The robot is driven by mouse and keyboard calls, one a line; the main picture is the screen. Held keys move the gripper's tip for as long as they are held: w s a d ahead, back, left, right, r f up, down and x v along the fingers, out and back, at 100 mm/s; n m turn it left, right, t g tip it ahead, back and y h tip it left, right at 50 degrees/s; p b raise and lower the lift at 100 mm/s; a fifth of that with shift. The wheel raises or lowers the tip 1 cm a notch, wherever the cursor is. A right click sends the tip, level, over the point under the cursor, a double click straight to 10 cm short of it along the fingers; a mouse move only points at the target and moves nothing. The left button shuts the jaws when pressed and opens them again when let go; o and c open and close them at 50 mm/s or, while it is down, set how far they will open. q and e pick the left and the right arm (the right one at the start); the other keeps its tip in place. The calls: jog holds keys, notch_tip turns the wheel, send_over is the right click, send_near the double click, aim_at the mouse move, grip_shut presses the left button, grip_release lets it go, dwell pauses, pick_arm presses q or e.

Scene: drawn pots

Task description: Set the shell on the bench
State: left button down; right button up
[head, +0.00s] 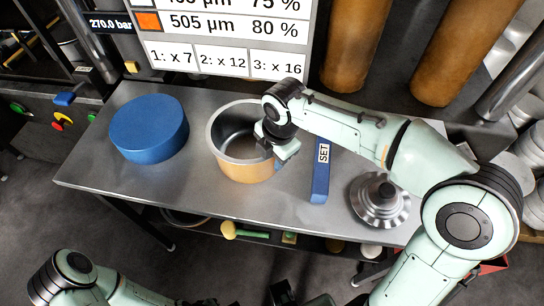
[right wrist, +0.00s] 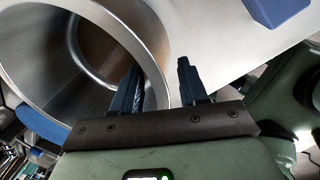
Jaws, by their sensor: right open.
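The shell (head: 248,170), an open round pot with a steel inside and a brass-coloured lower wall, stands upright on the grey metal bench (head: 228,207). It also shows in the right wrist view (right wrist: 50,84), its rim passing between my fingers. My right gripper (head: 279,158) is open at the shell's right rim. In the right wrist view, one finger of my right gripper (right wrist: 158,85) is over the inside of the shell and the other is outside the wall. I cannot tell whether either touches.
A blue round block (head: 149,128) stands left of the shell. A blue bar labelled SET (head: 321,175) and a steel flanged disc with a dark knob (head: 380,200) are to its right. A sign (head: 225,40) and brown cylinders (head: 353,45) stand behind. The front left of the bench is bare.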

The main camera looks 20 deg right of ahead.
pick_arm(q)
jog(key=shift+w+r+p, duration=0.2)
jog(key=shift+r+p, duration=0.2)
jog(key=shift+r, duration=0.1)
jog(key=shift+w+r+p, duration=0.2)
jog(key=shift+r+p, duration=0.15)
jog(key=shift+r, duration=0.1)
pick_arm(e)
notch_tip(320, 180, up, 10)
jog(key=s, duration=0.1)
jog(key=shift+s+d, duration=0.25)
jog(key=shift+s, duration=0.05)
pick_arm(q)
jog(key=shift+s, duration=0.1)
pick_arm(e)
jog(key=shift+f, duration=0.15)
